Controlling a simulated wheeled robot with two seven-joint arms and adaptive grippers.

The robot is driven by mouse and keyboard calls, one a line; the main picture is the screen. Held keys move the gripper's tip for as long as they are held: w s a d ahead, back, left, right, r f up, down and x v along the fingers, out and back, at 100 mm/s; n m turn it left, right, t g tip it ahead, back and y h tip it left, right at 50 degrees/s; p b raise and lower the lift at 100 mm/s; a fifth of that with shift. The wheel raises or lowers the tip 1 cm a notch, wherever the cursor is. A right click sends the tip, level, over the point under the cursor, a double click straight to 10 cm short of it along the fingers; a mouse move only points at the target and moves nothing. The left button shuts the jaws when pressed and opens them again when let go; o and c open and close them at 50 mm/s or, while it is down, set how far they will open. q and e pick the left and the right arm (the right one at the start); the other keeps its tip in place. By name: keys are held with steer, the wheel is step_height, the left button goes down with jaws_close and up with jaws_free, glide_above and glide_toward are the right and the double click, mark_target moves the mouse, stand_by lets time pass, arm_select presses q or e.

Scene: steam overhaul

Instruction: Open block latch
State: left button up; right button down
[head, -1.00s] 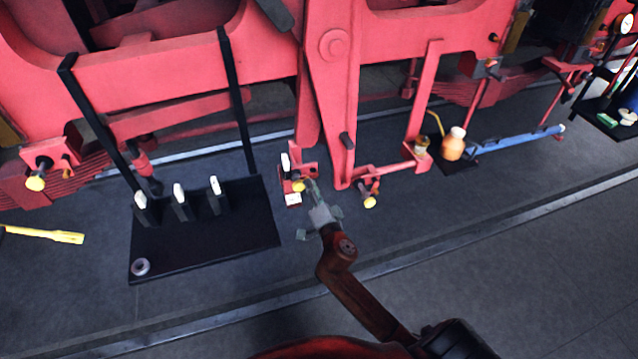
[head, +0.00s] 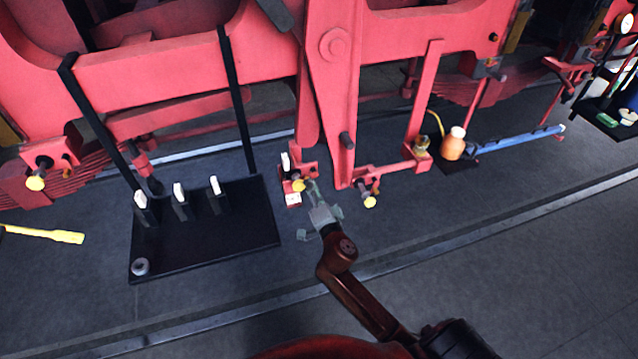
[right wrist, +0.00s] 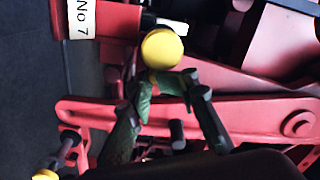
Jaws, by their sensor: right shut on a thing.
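A yellow round knob (head: 299,185) sits on a red bracket low on the red frame, beside a white label plate (head: 293,199). In the right wrist view the label (right wrist: 82,18) reads "No 7" and the yellow knob (right wrist: 162,48) is at the fingertips. My right gripper (head: 311,187) reaches up to the knob from the front and is shut on it. The fingers (right wrist: 160,82) hide part of the knob's stem. A white-tipped piece (head: 285,162) stands just above the knob. My left gripper is not in view.
A second yellow knob (head: 369,202) is close on the right. A black stand (head: 205,240) with several white-topped blocks is at left. The floor in front is clear.

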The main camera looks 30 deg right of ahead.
steer(key=shift+s+a+f+b, duration=0.1)
steer(key=shift+f+b, duration=0.3)
steer(key=shift+f, duration=0.75)
steer(key=shift+d+f+b, duration=0.4)
steer(key=shift+d+b, duration=0.05)
steer(key=shift+b, duration=0.15)
steer(key=shift+w, duration=0.2)
steer(key=shift+s+d+f+b, duration=0.2)
steer(key=shift+d+f+b, duration=0.3)
steer(key=shift+d+f, duration=0.15)
